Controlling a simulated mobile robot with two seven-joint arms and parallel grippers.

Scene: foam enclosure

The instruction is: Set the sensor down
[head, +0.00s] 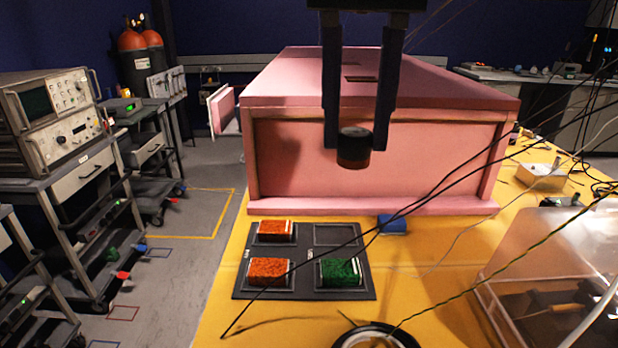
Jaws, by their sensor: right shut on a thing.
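My right gripper (356,146) hangs from the top middle of the head view, fingers pointing down. It is shut on a small dark cylinder with a brownish top, the sensor (353,153). The sensor is held upright in front of the pink foam enclosure (400,155), above the yellow table (230,285); no support shows under it. My left gripper is not in view.
A dark tray (304,283) holds two orange blocks (275,231) and a green block (340,271); its back right compartment (335,234) is empty. A small blue block (392,223) lies beside it. A clear box (540,270) stands right. Loose wires cross the table.

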